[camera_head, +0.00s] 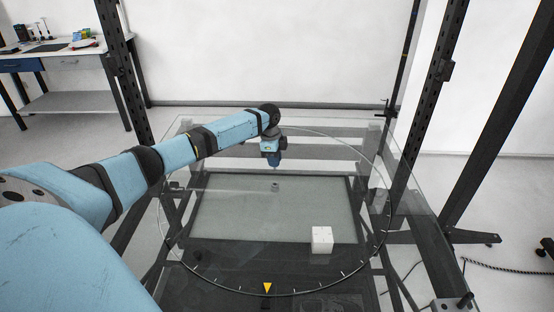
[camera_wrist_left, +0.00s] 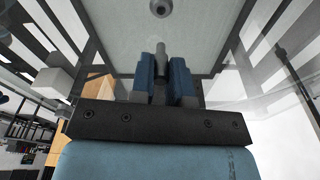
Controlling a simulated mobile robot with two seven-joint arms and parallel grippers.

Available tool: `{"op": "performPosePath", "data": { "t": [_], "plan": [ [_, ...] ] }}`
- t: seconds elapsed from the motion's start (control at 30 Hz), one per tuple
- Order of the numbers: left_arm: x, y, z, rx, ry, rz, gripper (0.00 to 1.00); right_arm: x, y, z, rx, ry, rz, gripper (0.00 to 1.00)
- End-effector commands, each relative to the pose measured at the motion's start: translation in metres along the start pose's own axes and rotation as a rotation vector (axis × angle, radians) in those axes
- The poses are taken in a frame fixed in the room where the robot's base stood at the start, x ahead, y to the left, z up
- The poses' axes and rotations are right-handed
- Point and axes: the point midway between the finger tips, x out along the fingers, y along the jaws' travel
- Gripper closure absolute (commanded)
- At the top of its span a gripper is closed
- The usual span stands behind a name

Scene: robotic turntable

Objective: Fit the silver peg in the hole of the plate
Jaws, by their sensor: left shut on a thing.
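My left gripper (camera_head: 272,160) hangs pointing down over the glass turntable (camera_head: 215,285). In the left wrist view the left gripper (camera_wrist_left: 161,70) has its blue fingers shut on the silver peg (camera_wrist_left: 161,50), whose tip sticks out past them. In the head view I cannot make out the peg clearly. A small round grey piece with a dark hole (camera_wrist_left: 160,7), which looks like the plate, lies ahead of the peg tip, apart from it. In the head view the plate (camera_head: 275,186) is a small grey spot on the glass below the gripper. My right gripper is not in view.
A white cube (camera_head: 321,240) stands on the glass, right of and nearer than the plate. A yellow marker (camera_head: 267,288) is at the turntable's near edge. Dark frame posts (camera_head: 428,95) stand around it. A workbench (camera_head: 65,60) is at the back left. Glass around the plate is clear.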

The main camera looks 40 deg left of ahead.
Motion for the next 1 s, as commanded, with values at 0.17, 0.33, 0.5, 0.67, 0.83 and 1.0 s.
{"op": "performPosePath", "data": {
  "t": [0.17, 0.33, 0.5, 0.67, 0.83, 1.0],
  "plan": [
    [0.000, 0.000, 0.000, 0.000, 0.000, 0.000, 1.00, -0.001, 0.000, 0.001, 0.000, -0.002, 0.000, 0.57],
    [-0.001, 0.001, -0.001, 0.003, 0.001, 0.001, 1.00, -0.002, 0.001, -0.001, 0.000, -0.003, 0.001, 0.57],
    [0.003, 0.001, 0.000, 0.017, 0.004, 0.003, 1.00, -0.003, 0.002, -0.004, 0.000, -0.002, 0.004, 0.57],
    [0.017, 0.001, 0.002, 0.015, 0.003, 0.004, 1.00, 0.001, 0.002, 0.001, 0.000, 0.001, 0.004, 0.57],
    [0.035, 0.001, 0.004, 0.016, 0.005, 0.003, 1.00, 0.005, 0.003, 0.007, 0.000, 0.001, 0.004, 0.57],
    [0.049, 0.001, 0.006, 0.016, 0.004, 0.003, 1.00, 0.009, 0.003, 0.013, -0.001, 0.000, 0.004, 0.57]
  ]
}}
